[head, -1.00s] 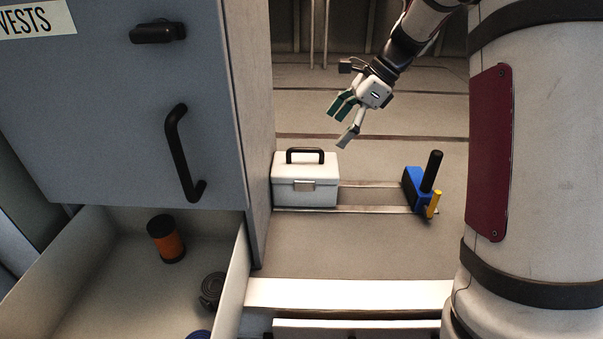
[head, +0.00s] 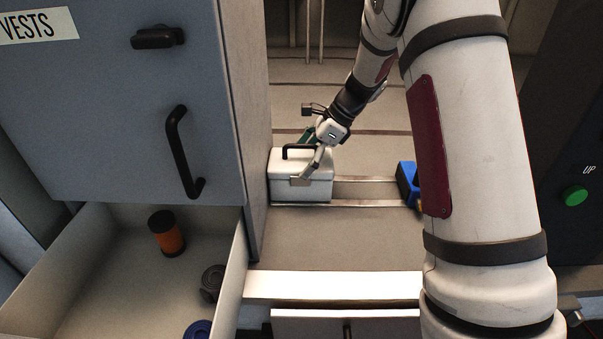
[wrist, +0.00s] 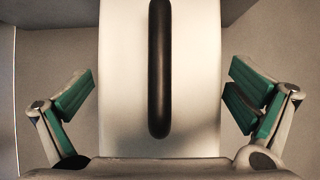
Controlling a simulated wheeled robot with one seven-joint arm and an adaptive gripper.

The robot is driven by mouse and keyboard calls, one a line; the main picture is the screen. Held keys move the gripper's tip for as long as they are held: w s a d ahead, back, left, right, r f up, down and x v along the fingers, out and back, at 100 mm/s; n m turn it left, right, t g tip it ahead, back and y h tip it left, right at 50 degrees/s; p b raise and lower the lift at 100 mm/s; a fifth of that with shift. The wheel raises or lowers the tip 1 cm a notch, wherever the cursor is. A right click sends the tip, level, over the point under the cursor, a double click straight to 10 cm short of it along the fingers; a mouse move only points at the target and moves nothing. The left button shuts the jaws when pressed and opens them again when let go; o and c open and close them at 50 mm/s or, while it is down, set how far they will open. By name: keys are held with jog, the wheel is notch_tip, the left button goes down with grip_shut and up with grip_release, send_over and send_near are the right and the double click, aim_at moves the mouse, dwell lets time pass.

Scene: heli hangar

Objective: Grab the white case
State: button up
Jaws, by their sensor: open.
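The white case (head: 300,188) stands upright on the shelf floor beside the blue-grey cabinet, with its black handle on top and a latch on its front. In the wrist view the white case (wrist: 125,90) fills the middle, with the black handle (wrist: 159,70) running lengthwise down it. My gripper (head: 311,160) is at the case, over its top. In the wrist view my gripper (wrist: 160,100) is open, with one green-padded finger on each side of the case and a gap on both sides. In the head view my gripper hides part of the handle and lid.
A blue object (head: 407,183) stands right of the case, partly hidden by my arm. The cabinet (head: 110,110) is close on the case's left. An open drawer (head: 110,275) below holds an orange-and-black canister (head: 166,233) and a dark coil (head: 212,283). A green button (head: 575,196) is at far right.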

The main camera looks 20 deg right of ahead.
jog(key=shift+x, duration=0.9)
jog(key=c, duration=1.4)
jog(key=shift+c, duration=0.2)
jog(key=shift+r, duration=0.2)
